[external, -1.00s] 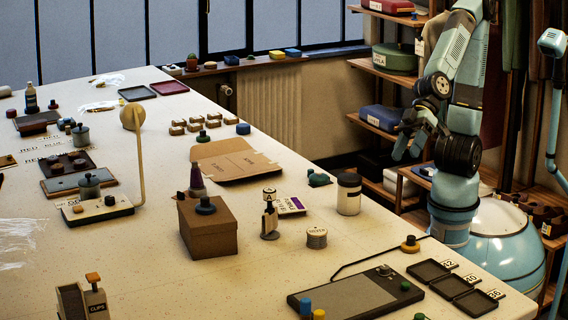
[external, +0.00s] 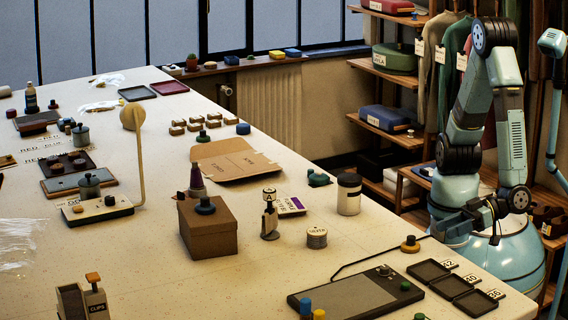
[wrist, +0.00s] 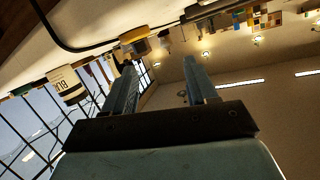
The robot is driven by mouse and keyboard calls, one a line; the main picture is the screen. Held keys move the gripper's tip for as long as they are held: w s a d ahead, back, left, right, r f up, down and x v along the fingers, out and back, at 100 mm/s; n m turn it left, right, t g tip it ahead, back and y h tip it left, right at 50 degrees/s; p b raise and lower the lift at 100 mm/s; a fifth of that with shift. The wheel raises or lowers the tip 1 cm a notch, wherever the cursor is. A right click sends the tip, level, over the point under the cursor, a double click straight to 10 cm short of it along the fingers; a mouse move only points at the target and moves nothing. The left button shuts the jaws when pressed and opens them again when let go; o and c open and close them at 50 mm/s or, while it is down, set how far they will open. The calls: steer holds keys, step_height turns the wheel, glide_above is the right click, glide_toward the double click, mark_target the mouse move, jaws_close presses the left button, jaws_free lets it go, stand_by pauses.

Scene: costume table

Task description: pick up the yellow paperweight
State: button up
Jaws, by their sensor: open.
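The yellow paperweight (external: 410,246), a low yellow base with a dark knob, stands on the table near its right edge, beside a black cable. In the wrist view a yellow object that looks like this paperweight (wrist: 134,36) shows just beyond the left fingertip. My gripper (external: 440,230) is low at the table's right edge, right of the paperweight and apart from it. In the wrist view my gripper (wrist: 160,65) has its two fingers spread with nothing between them.
A white jar with a dark lid (external: 349,194) stands behind and left of the paperweight; it shows in the wrist view (wrist: 66,88). A black tablet (external: 352,296) and small numbered trays (external: 452,286) lie in front. The table (external: 372,238) is clear just left of the paperweight.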

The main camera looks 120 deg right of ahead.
mark_target(436, 245)
steer(key=s+f+t+h, duration=0.2)
steer(key=s+h, duration=0.1)
steer(key=s, duration=0.3)
steer(key=x, duration=0.8)
steer(key=shift+w+d+f, duration=0.1)
steer(key=shift+w+d, duration=0.05)
steer(key=shift+d, duration=0.05)
steer(key=shift+a+f+x, duration=0.15)
steer(key=shift+x, duration=1.15)
steer(key=shift+a+f+x, duration=0.1)
steer(key=shift+a+x, duration=0.1)
steer(key=shift+x, duration=1.1)
steer(key=shift+w+n, duration=0.15)
steer(key=shift+n, duration=0.15)
jaws_close()
